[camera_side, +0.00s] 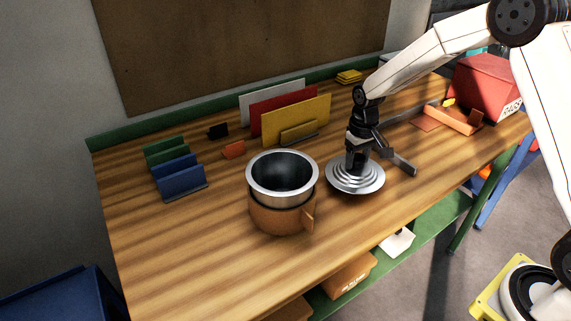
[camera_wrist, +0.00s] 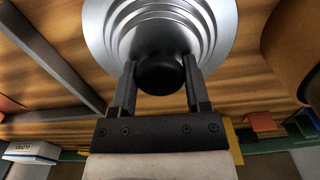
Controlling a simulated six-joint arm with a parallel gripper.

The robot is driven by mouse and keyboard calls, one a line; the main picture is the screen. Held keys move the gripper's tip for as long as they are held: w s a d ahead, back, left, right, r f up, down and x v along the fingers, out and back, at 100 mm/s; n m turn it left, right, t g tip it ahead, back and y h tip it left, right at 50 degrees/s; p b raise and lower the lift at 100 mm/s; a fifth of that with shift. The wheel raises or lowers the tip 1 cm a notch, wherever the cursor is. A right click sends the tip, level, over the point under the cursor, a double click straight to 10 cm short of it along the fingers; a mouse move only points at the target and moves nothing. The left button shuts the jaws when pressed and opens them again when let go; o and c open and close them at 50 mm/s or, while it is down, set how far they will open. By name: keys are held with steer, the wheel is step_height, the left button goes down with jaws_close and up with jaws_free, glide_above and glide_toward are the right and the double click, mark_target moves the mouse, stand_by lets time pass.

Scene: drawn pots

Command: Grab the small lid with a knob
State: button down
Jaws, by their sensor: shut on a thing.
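The small lid (camera_side: 355,182) is a silver disc with stepped rings, right of the pot in the side view. In the wrist view the lid (camera_wrist: 100,30) fills the top middle, and its black knob (camera_wrist: 160,74) sits between my two fingers. My gripper (camera_wrist: 160,82) is shut on the knob. In the side view my gripper (camera_side: 357,160) points down over the lid's centre. I cannot tell whether the lid touches the table. A silver pot (camera_side: 283,172) with an open top sits in a brown holder (camera_side: 280,216) to the left.
Upright yellow, red and white panels (camera_side: 297,116) stand behind the pot. Green and blue holders (camera_side: 178,175) stand at the left. A red box (camera_side: 484,88) and an orange piece (camera_side: 455,118) are at the right. The table (camera_side: 180,255) is bare at the front left.

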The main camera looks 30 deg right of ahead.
steer(key=shift+r, duration=0.9)
